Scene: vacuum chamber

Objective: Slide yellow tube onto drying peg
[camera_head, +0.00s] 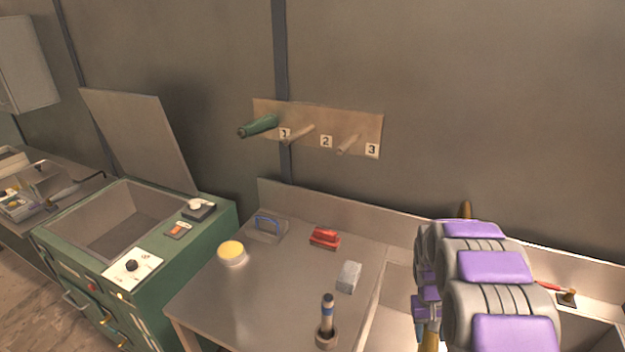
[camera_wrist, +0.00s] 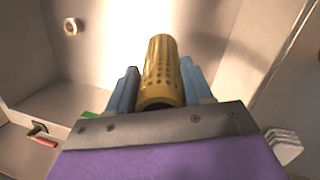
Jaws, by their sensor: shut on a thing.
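My gripper (camera_wrist: 160,88) is shut on the yellow tube (camera_wrist: 160,65), a perforated cylinder between two blue-grey fingers in the wrist view. In the head view my purple and grey arm is over the basin at the right and hides most of the gripper and tube. The peg board (camera_head: 366,122) is on the back wall, with labels 1, 2 and 3. A green tube (camera_head: 258,126) is on the leftmost peg. The middle peg (camera_head: 300,134) and right peg (camera_head: 348,144) are bare and stick out from the wall. The held tube is apart from them.
A metal table (camera_head: 255,305) stands below the board. It carries a yellow-lidded jar (camera_head: 232,252), a red brush-like item (camera_head: 325,237), a grey block (camera_head: 348,277) and an upright dark tool (camera_head: 327,318). A green machine (camera_head: 195,250) with a raised lid is left. Air before the pegs is clear.

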